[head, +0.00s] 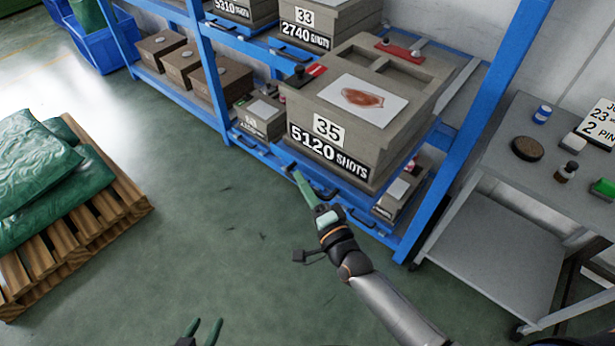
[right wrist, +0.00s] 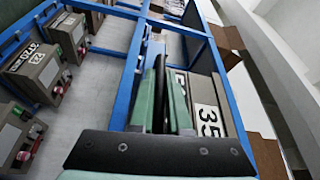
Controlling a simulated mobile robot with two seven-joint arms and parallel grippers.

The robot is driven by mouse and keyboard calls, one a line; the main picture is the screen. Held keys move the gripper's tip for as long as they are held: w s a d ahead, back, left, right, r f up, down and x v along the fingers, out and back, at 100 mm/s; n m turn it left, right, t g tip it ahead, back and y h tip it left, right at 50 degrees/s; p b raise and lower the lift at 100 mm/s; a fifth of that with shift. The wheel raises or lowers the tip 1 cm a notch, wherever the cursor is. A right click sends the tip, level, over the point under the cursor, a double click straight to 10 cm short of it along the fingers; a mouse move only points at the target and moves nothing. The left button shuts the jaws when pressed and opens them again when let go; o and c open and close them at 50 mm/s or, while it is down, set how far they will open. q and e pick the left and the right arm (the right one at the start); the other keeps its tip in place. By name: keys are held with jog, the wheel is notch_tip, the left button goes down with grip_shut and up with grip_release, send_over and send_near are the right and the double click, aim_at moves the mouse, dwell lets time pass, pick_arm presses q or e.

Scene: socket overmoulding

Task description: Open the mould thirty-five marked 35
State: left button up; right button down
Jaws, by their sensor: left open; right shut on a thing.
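Mould 35 (head: 345,150) is a large grey block on the blue rack's shelf, with a "35" plate and a "5120 SHOTS" plate on its front. Its "35" plate also shows sideways in the right wrist view (right wrist: 208,120). My right gripper (head: 296,176) is at the shelf front, below and left of the mould's front. Its green fingers (right wrist: 162,90) are shut on a black bar-like handle (right wrist: 160,105), whose ends are partly hidden. Another black handle (head: 361,219) is further right along the shelf front. My left gripper (head: 204,332) is open and empty at the bottom edge, above the floor.
Mould 33 (head: 325,20) is behind on the rack. Smaller moulds stand low, left (head: 205,82) and right (head: 398,192). A blue rack post (head: 480,110) and a grey trolley (head: 490,250) are to the right. A pallet (head: 75,225) with green sacks is left; floor between is clear.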

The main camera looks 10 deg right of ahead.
pick_arm(q)
jog(key=shift+s+a+r, duration=0.15)
jog(key=shift+s+a, duration=0.2)
jog(key=shift+a, duration=0.05)
pick_arm(e)
jog(key=shift+s+a, duration=0.65)
jog(key=shift+a, duration=0.25)
jog(key=c, duration=0.9)
grip_release()
pick_arm(q)
jog(key=shift+f, duration=0.25)
pick_arm(e)
jog(key=v, duration=1.2)
jog(key=shift+s+d, duration=0.1)
jog(key=shift+s, duration=0.15)
